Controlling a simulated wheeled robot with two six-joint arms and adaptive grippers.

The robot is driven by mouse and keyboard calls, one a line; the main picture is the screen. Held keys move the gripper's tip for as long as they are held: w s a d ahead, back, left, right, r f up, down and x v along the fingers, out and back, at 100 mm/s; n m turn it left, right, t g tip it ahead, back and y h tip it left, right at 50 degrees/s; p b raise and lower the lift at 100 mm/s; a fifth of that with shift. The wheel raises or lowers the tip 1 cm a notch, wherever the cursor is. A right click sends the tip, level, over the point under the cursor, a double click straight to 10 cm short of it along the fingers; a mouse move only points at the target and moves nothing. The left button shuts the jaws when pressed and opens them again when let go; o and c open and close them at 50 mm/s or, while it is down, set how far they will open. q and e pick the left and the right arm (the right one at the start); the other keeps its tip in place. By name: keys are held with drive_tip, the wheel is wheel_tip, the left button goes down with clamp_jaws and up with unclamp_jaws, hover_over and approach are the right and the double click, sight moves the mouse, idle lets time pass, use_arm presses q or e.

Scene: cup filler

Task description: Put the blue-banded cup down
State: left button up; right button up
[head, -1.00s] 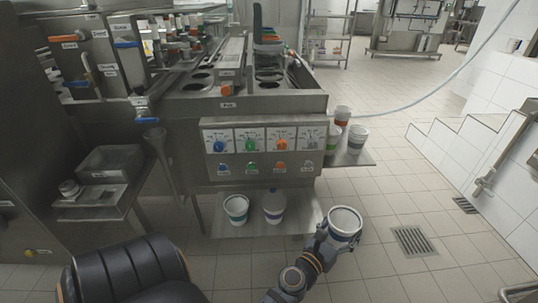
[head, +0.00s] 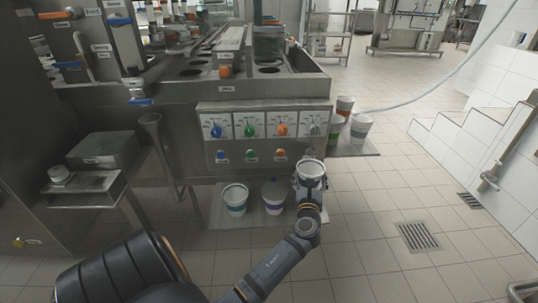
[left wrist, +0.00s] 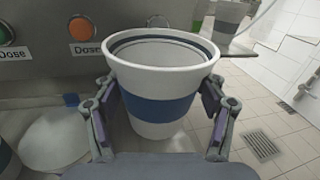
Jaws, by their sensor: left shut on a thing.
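The blue-banded cup (head: 312,169) is white, upright and open at the top. My left gripper (head: 309,186) is shut on it, with a finger on each side. In the left wrist view the cup (left wrist: 162,100) fills the middle, its blue band between the fingers (left wrist: 160,112). In the head view it is at the right end of the low metal shelf (head: 225,218), in front of the machine. My right gripper is not in view.
Several cups stand on the side shelf (head: 357,149) at right. The dial panel (head: 265,130) is behind. Open tiled floor lies right.

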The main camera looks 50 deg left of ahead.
use_arm(q)
drive_tip(key=shift+w+a+f+n+b, duration=0.1)
drive_tip(key=shift+a+f+n+b, duration=0.2)
drive_tip(key=shift+a+f, duration=0.25)
wheel_tip(320, 180, down, 5)
drive_tip(key=b, duration=0.3)
drive_tip(key=shift+f, duration=0.2)
drive_tip(key=shift+f+b, duration=0.3)
drive_tip(key=shift+f, duration=0.1)
wheel_tip(320, 180, down, 3)
drive_tip(key=shift+f+b, duration=0.2)
drive_tip(key=shift+b, duration=0.9)
drive_tip(key=shift+f, duration=0.2)
drive_tip(key=shift+r, duration=0.1)
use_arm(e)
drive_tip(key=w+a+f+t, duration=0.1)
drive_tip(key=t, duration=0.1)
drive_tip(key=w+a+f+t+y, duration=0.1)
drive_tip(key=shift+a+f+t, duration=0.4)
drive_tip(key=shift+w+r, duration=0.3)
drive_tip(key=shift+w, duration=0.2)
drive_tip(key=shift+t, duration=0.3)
